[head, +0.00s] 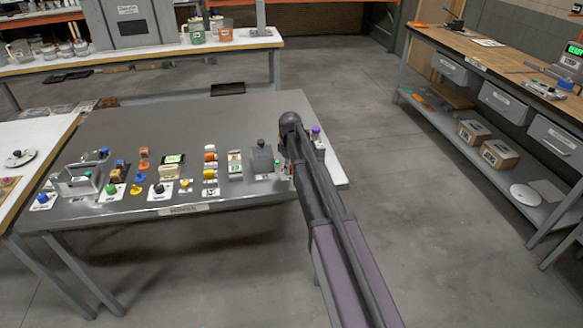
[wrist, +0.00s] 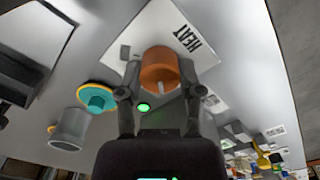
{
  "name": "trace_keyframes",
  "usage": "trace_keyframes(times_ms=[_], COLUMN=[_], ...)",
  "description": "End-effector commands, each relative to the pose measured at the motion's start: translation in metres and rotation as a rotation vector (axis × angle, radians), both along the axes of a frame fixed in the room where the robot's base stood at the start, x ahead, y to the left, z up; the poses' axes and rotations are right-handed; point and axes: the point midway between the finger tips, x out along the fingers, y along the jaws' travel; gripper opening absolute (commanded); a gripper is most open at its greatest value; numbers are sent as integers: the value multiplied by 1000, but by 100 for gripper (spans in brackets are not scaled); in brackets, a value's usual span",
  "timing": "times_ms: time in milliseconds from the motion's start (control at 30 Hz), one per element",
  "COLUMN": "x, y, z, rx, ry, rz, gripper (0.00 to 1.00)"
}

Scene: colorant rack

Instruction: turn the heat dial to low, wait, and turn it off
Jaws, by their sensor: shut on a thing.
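The heat dial (wrist: 160,66) is an orange round knob on a white plate (wrist: 150,28) marked HEAT, in the upper middle of the wrist view. My gripper (wrist: 160,92) has a dark finger on each side of the dial and is shut on it. A small green light (wrist: 144,107) glows between the fingers. The dial's setting marks cannot be read. In the head view my arm reaches the right end of the grey bench, and it hides the dial and the fingers.
The grey bench (head: 150,115) carries several knobs, switches and small panels to the left of my arm. A grey box (head: 262,158) stands close by on the left. A purple knob (head: 316,130) is just right of my arm. Open floor lies to the right.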

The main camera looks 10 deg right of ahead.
Motion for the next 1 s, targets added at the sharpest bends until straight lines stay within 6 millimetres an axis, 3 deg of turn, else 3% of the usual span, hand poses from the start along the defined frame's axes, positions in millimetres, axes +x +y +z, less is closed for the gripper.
trace_keyframes(times_ms=[1000], x=[2], y=[-1], z=[0], rx=[2], ry=[-1], rz=[-834], gripper=[0])
